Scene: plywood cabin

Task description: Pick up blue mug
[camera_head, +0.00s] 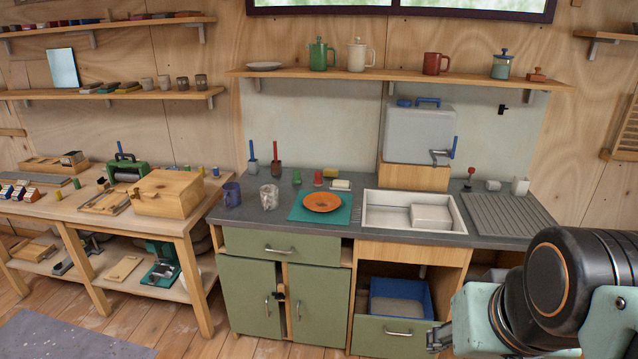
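The blue mug (231,194) stands upright on the left end of the dark grey counter (255,228), near its left edge. A speckled cup (269,197) stands just to its right. My arm reaches in from the lower right, and my gripper (438,338) shows small and dark at its left end, in front of the cabinet. It is far to the right of the mug and much nearer the camera. I cannot make out whether its fingers are open or shut.
An orange plate (322,201) lies on a teal mat (307,215) right of the cup. A sink (385,211) is beyond it. A wooden box (167,193) sits on the workbench to the left. Floor is clear before the green cabinet (252,292).

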